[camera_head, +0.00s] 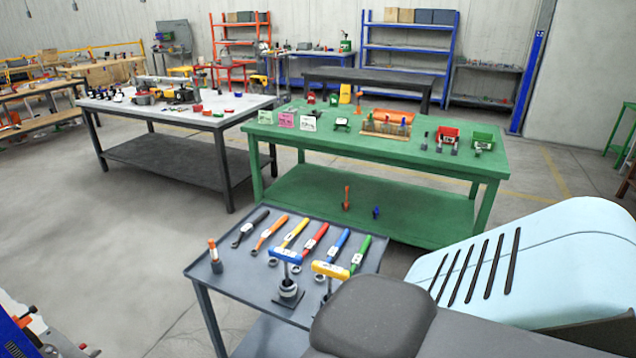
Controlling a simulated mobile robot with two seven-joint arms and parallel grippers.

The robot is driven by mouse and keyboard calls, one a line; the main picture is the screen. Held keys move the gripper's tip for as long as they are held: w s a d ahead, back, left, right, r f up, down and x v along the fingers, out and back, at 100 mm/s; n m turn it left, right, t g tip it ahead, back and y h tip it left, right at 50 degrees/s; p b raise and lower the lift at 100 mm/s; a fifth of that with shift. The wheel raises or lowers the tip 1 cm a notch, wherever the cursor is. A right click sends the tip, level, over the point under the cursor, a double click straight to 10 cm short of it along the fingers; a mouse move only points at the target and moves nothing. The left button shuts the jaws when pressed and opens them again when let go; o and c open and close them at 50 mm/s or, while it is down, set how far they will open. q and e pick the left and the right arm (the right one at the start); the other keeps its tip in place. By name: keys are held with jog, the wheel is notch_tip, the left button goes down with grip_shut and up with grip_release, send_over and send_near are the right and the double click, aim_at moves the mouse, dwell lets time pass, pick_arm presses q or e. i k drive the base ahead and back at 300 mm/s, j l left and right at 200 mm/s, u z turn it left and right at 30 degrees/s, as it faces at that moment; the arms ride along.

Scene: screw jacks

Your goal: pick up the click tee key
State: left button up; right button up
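Two tee-handled keys stand on the grey small table (222,290) in front of me. One has a blue crossbar (285,255) with a white label, and its shaft goes down to a dark round base (289,294). The other has a yellow crossbar (330,270) with a label. Its lower part is partly hidden behind a dark grey rounded shape at the bottom of the view. The labels are too small to read, so I cannot tell which is the click tee key. Neither of my grippers is in view.
Several coloured wrenches (314,238) lie in a row behind the tee keys. An orange-topped tool (213,252) stands at the table's left corner. A green workbench (400,155) with small parts and a grey bench (180,118) stand behind. Open floor (90,240) lies left.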

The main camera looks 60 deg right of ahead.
aim_at(288, 256)
jog(key=z, duration=1.5)
